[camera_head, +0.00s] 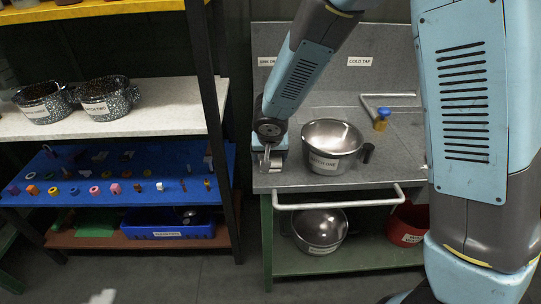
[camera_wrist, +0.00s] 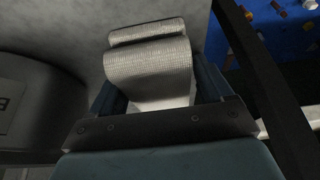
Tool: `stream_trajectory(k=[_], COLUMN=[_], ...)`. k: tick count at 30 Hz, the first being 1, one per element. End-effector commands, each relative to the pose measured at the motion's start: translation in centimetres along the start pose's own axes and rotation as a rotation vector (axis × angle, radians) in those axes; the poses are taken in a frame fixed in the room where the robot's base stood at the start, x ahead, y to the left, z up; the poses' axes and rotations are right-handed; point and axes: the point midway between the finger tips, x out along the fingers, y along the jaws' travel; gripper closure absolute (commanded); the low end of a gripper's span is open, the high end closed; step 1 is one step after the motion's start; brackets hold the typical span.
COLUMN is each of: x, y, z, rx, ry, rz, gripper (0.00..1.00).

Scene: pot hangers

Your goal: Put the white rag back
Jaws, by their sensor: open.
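The white rag (camera_wrist: 150,68) is a pale, woven, folded piece of cloth in the wrist view. It lies on a grey surface, with its near part between my gripper's fingers (camera_wrist: 158,90). My gripper is open around it; I cannot tell whether either finger touches the cloth. In the head view my gripper (camera_head: 271,160) points down at the left end of the grey counter (camera_head: 385,182), left of a steel pot. The rag is mostly hidden by my gripper there, so its outline is unclear.
The steel pot (camera_head: 332,146) stands close to the right of my gripper. A blue-topped tap (camera_head: 381,120) is behind it. A white rail (camera_head: 340,201) runs along the counter's front. A dark shelf post (camera_head: 212,120) stands to the left. A second pot (camera_head: 321,230) sits below.

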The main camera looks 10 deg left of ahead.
Motion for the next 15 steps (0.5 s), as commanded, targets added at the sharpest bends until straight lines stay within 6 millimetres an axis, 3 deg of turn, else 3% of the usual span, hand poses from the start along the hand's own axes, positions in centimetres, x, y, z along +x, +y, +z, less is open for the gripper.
stream_trajectory(k=[1, 7, 15], x=[0.6, 0.0, -4.3], y=[0.9, 1.0, 0.6], z=[0.6, 0.3, 0.0], rx=[0.008, 0.013, 0.009], ry=[-0.016, -0.016, -0.007], rz=[0.018, 0.020, 0.011], gripper=[0.03, 0.03, 0.03])
